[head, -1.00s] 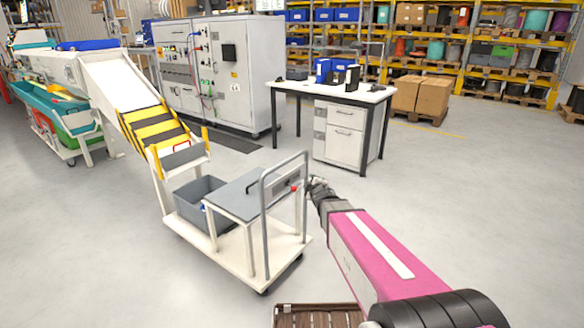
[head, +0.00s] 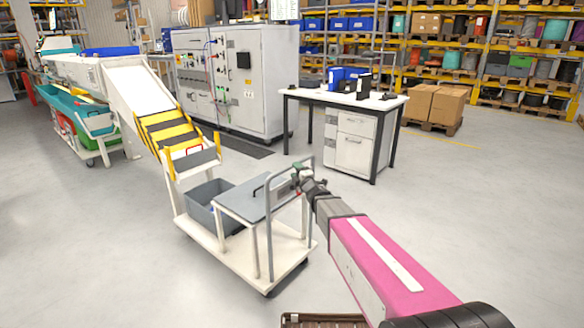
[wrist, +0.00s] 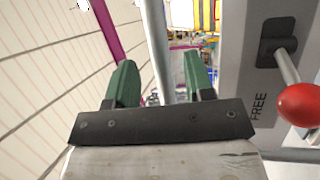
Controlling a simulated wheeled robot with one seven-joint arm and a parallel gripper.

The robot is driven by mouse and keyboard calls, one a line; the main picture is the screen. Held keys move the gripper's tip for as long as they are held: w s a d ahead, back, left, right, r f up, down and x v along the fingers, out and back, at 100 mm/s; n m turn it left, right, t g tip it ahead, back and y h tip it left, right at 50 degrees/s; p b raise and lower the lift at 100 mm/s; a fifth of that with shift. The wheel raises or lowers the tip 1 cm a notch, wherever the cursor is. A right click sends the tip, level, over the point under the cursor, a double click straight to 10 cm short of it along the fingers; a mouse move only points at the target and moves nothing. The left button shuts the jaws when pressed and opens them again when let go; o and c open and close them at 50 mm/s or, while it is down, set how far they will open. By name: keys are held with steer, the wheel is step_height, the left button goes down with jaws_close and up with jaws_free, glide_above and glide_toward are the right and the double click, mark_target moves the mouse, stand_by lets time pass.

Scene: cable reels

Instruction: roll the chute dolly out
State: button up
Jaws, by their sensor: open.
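The chute dolly (head: 290,272) is a cream wheeled platform below the lower end of the striped chute (head: 168,128). It carries a grey bin (head: 202,208), a grey-topped stand and an upright grey tube handle (head: 268,240). My gripper (head: 298,178) is at the upper part of this handle. In the wrist view my gripper (wrist: 160,65) is open, with green fingers apart. A grey post (wrist: 156,40) shows between them; I cannot tell its depth. To the right, a lever with a red knob (wrist: 300,104) sits on a grey panel (wrist: 236,100) marked FREE.
A white-topped workbench (head: 350,98) stands behind the dolly, with cartons (head: 435,105) on a pallet beyond. A grey control cabinet (head: 262,85) is behind the chute. A brown slatted thing (head: 322,321) lies at the front edge. Floor at left front and right is clear.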

steer(key=x, duration=0.4)
steer(key=shift+w+a, duration=0.1)
steer(key=shift+w, duration=0.05)
jaws_close()
